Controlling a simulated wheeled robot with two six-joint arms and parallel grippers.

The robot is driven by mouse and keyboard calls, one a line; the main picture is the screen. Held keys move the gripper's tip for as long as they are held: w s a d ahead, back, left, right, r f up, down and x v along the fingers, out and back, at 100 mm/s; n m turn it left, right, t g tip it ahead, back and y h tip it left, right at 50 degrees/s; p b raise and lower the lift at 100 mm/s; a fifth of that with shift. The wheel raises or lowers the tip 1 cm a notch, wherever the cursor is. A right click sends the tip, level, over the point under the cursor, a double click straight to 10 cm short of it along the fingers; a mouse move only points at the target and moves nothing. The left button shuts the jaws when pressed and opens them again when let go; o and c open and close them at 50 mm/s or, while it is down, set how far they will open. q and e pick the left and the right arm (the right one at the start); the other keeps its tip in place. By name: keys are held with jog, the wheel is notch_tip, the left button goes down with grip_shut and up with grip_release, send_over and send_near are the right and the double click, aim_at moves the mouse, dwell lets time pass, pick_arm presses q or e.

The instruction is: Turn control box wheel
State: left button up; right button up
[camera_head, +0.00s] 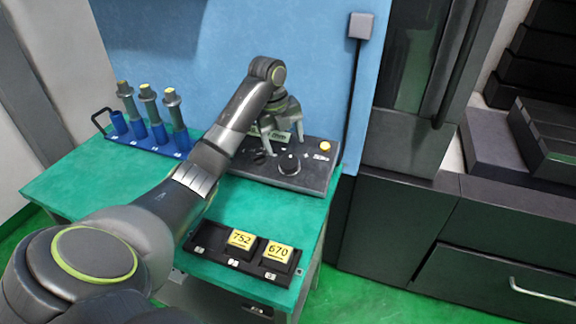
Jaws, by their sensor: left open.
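The control box (315,183) is a dark sloped panel at the back right of the green table, against a blue wall. Its black round wheel (289,164) sits near the middle of the panel. A yellow button (325,147) is at its upper right. I cannot tell whether a finger touches the panel. My left arm hides part of the box's left side. My right gripper is not in view.
A dark machine cabinet (390,225) stands to the right.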

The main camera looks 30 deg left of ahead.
aim_at(288, 160)
pick_arm(q)
jog(key=f, duration=0.3)
jog(key=f+p, duration=0.1)
jog(key=f, duration=0.1)
jog(key=shift+w+d+f, duration=0.25)
jog(key=shift+w+f, duration=0.05)
jog(key=shift+w, duration=0.1)
jog(key=shift+w+f, duration=0.15)
jog(key=shift+f, duration=0.4)
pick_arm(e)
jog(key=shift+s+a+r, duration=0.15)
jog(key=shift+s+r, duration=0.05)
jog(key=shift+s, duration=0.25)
